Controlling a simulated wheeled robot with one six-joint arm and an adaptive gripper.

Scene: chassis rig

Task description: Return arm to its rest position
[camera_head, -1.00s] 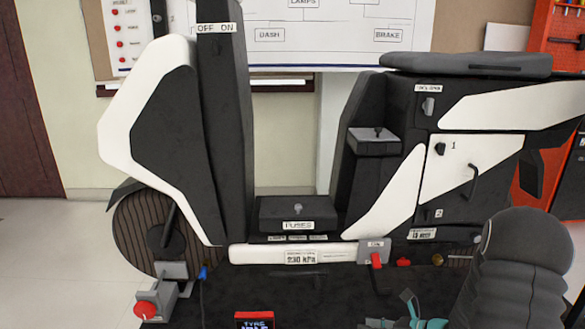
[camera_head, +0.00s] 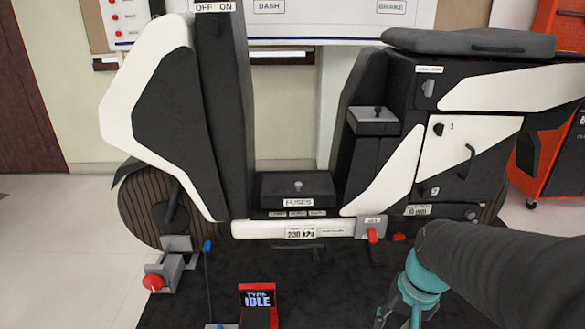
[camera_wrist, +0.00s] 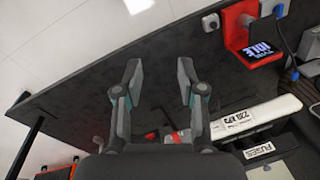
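My gripper (camera_wrist: 160,85) shows in the wrist view with its two grey fingers spread apart and nothing between them. It hangs over the dark platform (camera_wrist: 80,90). In the head view my arm enters from the right edge, its dark sleeve ending in a teal joint at the lower right; the fingertips are cut off or hard to make out there. The gripper is apart from the scooter rig (camera_head: 185,120), in front of its lower right side.
A red tyre display (camera_head: 258,303) reading IDLE stands at the front of the platform. A grey clamp with a red knob (camera_head: 153,283) is at the front wheel. A grey box with a red plug (camera_head: 372,235) sits at the sill. The floor at left is clear.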

